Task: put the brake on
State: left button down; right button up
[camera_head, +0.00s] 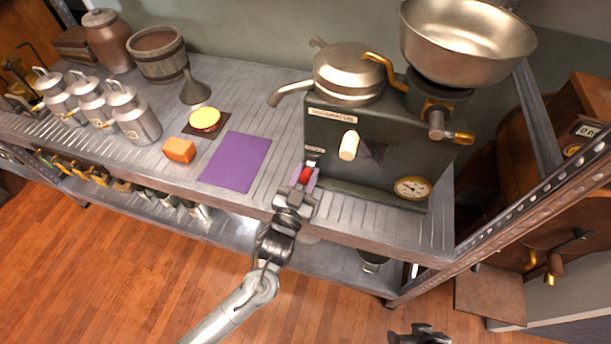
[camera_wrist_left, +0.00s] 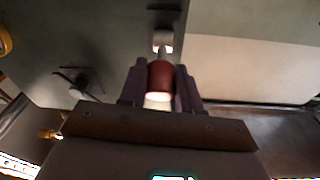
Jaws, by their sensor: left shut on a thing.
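The dark green machine (camera_head: 385,150) stands on the metal shelf, with a steel bowl (camera_head: 468,40) on top. A small red handle (camera_head: 305,175) sticks out low at the left of its front face. My left gripper (camera_head: 304,180) is shut on this handle. In the left wrist view the red handle (camera_wrist_left: 160,78) sits between the two dark fingers, with a pale end toward the camera and a metal stem running to a bracket (camera_wrist_left: 163,20) on the machine. Part of my right gripper (camera_head: 420,336) shows at the bottom edge; its fingers are unclear.
A pale knob (camera_head: 348,145) and a round gauge (camera_head: 412,188) sit on the machine's front. Left on the shelf are a purple mat (camera_head: 236,162), an orange block (camera_head: 179,150), a yellow-topped round thing (camera_head: 205,119) and milk cans (camera_head: 133,116). A perforated post (camera_head: 500,235) stands right.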

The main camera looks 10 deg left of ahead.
pick_arm(q)
jog(key=c, duration=0.8)
grip_release()
jog(key=shift+s, duration=0.1)
jog(key=shift+s+a+f+p, duration=0.1)
jog(key=shift+s+p, duration=0.25)
jog(key=shift+s, duration=0.25)
jog(key=p+v, duration=0.2)
jog(key=v, duration=0.7)
jog(key=shift+s+a+f, duration=0.1)
jog(key=shift+s, duration=0.15)
